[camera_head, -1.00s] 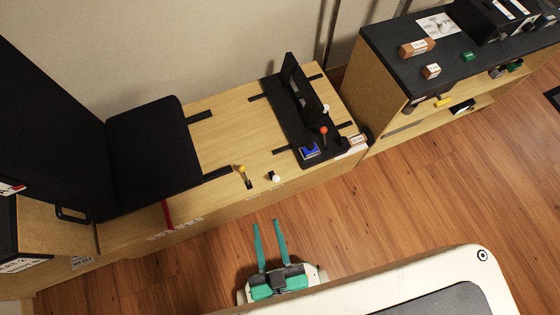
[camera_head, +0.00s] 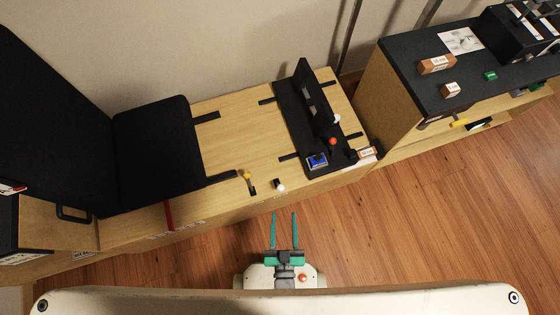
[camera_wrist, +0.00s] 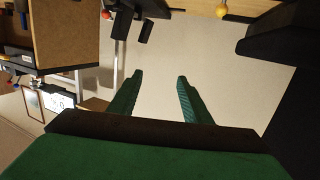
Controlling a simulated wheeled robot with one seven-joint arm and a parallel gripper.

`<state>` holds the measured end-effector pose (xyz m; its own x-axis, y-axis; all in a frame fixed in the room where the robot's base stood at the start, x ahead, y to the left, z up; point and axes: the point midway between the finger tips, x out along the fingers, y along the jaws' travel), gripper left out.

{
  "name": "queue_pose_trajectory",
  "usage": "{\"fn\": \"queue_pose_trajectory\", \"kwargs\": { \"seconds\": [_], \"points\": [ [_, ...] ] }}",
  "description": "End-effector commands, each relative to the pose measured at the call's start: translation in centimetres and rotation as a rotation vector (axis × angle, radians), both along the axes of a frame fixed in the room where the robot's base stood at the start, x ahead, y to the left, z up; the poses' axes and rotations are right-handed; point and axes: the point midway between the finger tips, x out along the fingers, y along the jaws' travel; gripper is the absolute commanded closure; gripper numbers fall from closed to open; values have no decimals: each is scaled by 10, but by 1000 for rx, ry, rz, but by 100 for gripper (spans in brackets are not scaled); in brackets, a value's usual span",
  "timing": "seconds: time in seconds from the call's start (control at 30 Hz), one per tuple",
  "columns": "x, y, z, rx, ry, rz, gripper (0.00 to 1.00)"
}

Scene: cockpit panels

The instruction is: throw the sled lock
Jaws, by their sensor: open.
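A black sled-like panel (camera_head: 291,114) with an upright slotted plate sits on the right of the wooden bench. It carries a red knob (camera_head: 333,141), a white knob (camera_head: 337,119) and a blue block (camera_head: 317,160). A yellow-knobbed lever (camera_head: 247,175) and a white knob (camera_head: 280,187) stand at the bench's front edge. I cannot tell which of these is the sled lock. My gripper (camera_head: 284,214) is open and empty, in front of the bench, below the white knob and apart from it. In the wrist view, my green fingers (camera_wrist: 158,85) are spread, with a yellow knob (camera_wrist: 222,10) at the top.
A black seat (camera_head: 158,150) fills the bench's left part, with a red strip (camera_head: 170,215) at the front. To the right stands a black-topped cabinet (camera_head: 405,75) with boxes and a yellow handle (camera_head: 459,123). The wooden floor (camera_head: 430,220) in front is clear.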

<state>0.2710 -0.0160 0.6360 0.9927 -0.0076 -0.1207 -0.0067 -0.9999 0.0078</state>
Motion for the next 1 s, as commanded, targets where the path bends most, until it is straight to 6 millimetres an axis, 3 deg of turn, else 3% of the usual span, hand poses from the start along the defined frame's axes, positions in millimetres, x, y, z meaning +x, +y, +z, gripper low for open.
{"fn": "queue_pose_trajectory", "kwargs": {
  "seconds": [0.03, 0.2, 0.43, 0.7, 1.0],
  "points": [
    [10, -2, -23, 2, -11, 2, 56],
    [36, -5, -84, 25, -45, 17, 56],
    [72, -2, -144, 76, -87, 52, 56],
    [96, 1, -172, 126, -114, 78, 56],
    [121, 4, -174, 135, -120, 81, 56]
  ]
}}
